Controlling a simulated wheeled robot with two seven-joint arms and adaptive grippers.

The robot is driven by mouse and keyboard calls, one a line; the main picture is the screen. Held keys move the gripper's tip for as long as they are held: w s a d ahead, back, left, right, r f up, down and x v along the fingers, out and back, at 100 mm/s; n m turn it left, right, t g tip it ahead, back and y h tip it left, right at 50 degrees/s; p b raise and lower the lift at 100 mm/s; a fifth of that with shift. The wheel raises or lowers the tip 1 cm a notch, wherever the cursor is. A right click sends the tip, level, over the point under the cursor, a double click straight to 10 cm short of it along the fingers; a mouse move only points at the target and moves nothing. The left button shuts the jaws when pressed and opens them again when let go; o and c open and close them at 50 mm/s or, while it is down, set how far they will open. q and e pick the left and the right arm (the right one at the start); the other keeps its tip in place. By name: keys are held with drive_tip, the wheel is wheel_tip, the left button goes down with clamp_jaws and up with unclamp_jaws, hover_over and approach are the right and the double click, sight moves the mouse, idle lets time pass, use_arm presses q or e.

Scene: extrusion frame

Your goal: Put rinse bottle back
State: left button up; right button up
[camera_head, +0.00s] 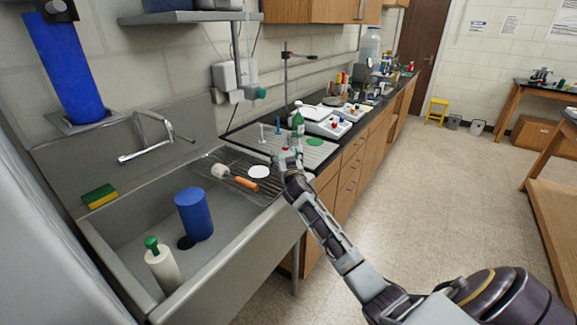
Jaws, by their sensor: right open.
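A white bottle with a green top (163,265) stands in the sink at the lower left. A small green bottle (298,122) stands on the grooved drainboard beside the sink. I cannot tell for certain which of these is the rinse bottle. My right gripper (287,159) is open at the drainboard's front edge, nearer than the green bottle, and nothing clearly shows between its fingers. Its small size in the picture hides whether it touches anything. My left gripper is not in view.
The steel sink (95,250) also holds a blue cylinder (195,214). A wire rack (226,165) carries an orange-handled brush (245,184) and a white disc (259,172). A green-yellow sponge (100,196) lies on the rim. White trays (334,127) stand farther along the bench.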

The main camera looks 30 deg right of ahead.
drive_tip(key=shift+s, duration=0.1)
drive_tip(key=shift+b+v, duration=0.35)
drive_tip(key=shift+v, duration=5.45)
drive_tip(key=shift+s, duration=0.15)
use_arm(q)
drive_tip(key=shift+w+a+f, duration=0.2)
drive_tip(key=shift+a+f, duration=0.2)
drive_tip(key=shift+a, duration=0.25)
use_arm(e)
drive_tip(key=shift+a, duration=0.1)
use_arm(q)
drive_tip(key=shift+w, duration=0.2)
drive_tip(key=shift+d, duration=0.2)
